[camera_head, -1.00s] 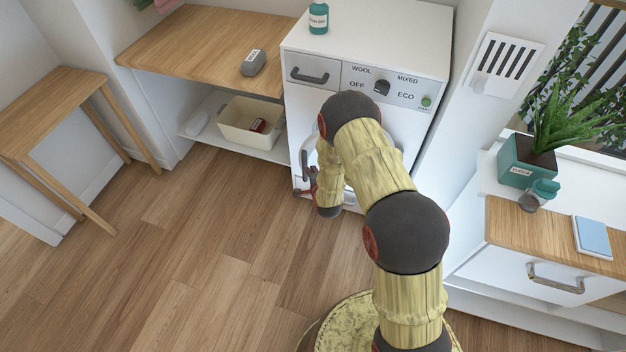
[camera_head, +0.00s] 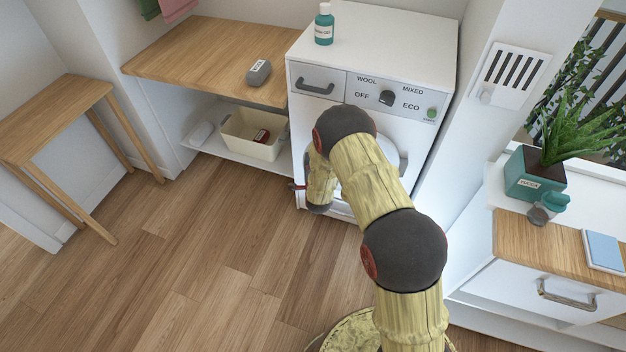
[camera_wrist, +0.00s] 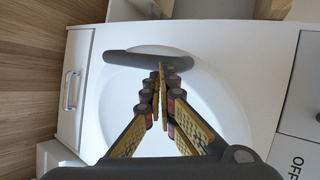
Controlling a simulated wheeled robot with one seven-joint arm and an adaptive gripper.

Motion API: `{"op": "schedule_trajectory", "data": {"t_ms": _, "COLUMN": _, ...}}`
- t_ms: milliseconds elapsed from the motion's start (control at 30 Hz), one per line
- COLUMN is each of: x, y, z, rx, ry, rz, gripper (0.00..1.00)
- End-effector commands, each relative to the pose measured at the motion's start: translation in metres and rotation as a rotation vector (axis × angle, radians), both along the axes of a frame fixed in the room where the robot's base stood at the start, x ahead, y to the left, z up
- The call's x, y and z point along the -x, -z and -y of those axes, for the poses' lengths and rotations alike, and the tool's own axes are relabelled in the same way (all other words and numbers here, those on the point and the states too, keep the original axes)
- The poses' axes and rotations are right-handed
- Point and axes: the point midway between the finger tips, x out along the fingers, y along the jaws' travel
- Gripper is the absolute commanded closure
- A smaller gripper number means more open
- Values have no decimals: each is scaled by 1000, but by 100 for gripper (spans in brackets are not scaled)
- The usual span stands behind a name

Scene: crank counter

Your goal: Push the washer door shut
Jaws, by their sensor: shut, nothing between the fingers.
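The washer (camera_head: 425,145) stands against the back wall, its front partly hidden by my arm in the head view. Its round white door (camera_wrist: 215,100) fills the middle of the wrist view, with a grey bar handle (camera_wrist: 125,58) across its upper part. The door looks flat or nearly flat against the front; I cannot tell whether it is fully shut. My gripper (camera_wrist: 160,68) is shut and empty, its tips overlapping the handle in the picture; contact is unclear. In the head view only a bit of my gripper (camera_head: 297,187) shows left of my forearm.
A green bottle (camera_head: 324,25) stands on the washer. A wooden counter (camera_head: 200,55) with a grey box (camera_head: 258,73) is to the left, above a cream bin (camera_head: 240,145). A cabinet (camera_head: 510,280) stands right.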

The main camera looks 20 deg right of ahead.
Motion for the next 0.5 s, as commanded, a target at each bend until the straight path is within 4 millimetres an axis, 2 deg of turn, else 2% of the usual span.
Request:
{"op": "schedule_trajectory", "data": {"t_ms": 100, "x": -21, "y": 3, "z": 2, "rx": -4, "ry": 19, "rz": 3, "gripper": 100}}
{"op": "schedule_trajectory", "data": {"t_ms": 500, "x": -79, "y": 3, "z": 16, "rx": -5, "ry": 23, "rz": 2, "gripper": 100}}
